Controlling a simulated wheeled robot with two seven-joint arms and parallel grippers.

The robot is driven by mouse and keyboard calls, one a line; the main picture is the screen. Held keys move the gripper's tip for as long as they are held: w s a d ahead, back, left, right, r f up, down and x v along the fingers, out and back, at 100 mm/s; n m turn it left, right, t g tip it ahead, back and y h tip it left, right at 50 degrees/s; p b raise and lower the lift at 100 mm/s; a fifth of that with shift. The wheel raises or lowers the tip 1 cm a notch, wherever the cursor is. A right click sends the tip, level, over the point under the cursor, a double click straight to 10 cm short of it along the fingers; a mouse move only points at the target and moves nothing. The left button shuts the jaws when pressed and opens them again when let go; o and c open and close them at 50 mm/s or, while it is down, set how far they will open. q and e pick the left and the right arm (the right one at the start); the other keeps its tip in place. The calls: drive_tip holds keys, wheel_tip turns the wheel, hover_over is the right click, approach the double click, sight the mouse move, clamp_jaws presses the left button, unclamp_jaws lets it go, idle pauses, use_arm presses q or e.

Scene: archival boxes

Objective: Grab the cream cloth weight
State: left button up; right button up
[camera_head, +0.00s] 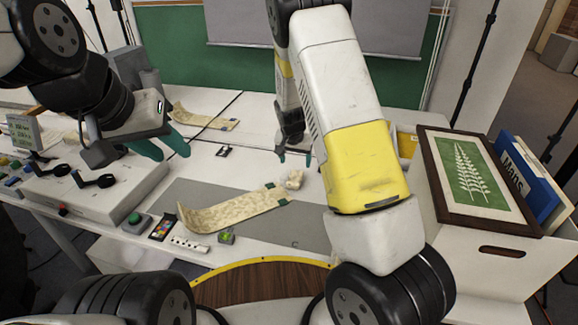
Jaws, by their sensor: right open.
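A small cream cloth weight (292,180) lies on the white table, beside the far right end of a curled, mottled cream strip (235,209). My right gripper (295,156) points down, open and empty, just behind and above the weight in the picture. Its dark fingers with teal tips are apart, and no contact with the weight shows. My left gripper (166,147) is over the left part of the table, with its teal fingers apart and nothing between them.
A grey mat (300,229) lies under the strip. A second strip (205,120) lies farther back. A white device (95,195) stands at left. At right, a white box (485,262) holds a framed fern picture (468,178) and a blue folder (530,181).

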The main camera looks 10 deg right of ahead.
sight(295, 177)
drive_tip(key=x, duration=1.1)
drive_tip(key=shift+s+a+f, duration=0.15)
drive_tip(key=shift+s+a, duration=0.1)
drive_tip(key=shift+a, duration=0.15)
drive_tip(key=shift+c, duration=0.2)
clamp_jaws()
